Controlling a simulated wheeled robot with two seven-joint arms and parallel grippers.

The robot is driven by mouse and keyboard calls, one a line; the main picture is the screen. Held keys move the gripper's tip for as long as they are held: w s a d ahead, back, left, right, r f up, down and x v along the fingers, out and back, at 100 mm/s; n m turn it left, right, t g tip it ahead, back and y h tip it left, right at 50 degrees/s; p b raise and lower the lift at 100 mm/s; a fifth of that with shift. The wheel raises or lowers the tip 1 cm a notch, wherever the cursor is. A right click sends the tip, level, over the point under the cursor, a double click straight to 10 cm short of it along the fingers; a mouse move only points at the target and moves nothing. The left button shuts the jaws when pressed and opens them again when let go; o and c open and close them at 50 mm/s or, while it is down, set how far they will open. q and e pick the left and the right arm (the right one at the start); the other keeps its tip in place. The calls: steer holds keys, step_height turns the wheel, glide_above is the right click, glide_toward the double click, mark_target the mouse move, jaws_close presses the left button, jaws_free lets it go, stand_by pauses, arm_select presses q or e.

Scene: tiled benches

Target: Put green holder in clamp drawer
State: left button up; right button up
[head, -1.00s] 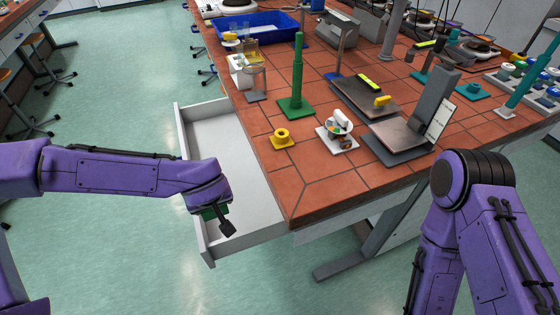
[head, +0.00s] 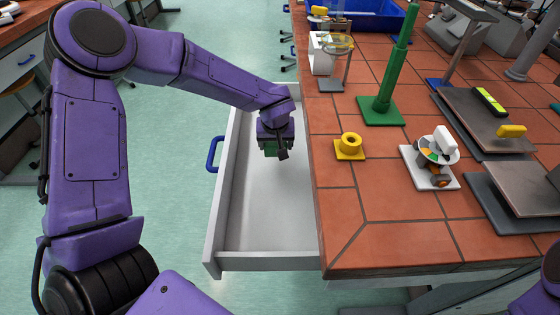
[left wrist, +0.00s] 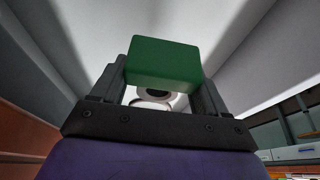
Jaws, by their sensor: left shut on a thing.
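My left gripper (head: 272,147) is over the open drawer (head: 275,228), inside its outline near the far half. It is shut on a green holder (left wrist: 163,63), which shows as a green block between the fingers in the left wrist view. In the head view only a small green part of the holder (head: 270,150) shows under the gripper. The wrist view shows pale drawer walls around the holder. I cannot tell whether the holder touches the drawer floor. The drawer's visible floor is empty. The right gripper is not in view.
The drawer has a blue handle (head: 214,154) on its left side. The tiled bench (head: 385,235) lies right of it. On the bench are a yellow ring holder (head: 350,147), a green stand (head: 382,108) and a white-based device (head: 430,170). A blue tray (head: 370,18) is farther back.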

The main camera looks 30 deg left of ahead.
mark_target(277, 164)
arm_select(q)
step_height(277, 164, down, 8)
steer(key=shift+d+r+b, duration=0.15)
steer(key=shift+r+b, duration=0.05)
steer(key=shift+b, duration=0.45)
steer(key=o, duration=1.2)
steer(key=p+v, duration=0.2)
steer(key=v, duration=1)
steer(key=shift+p, duration=0.3)
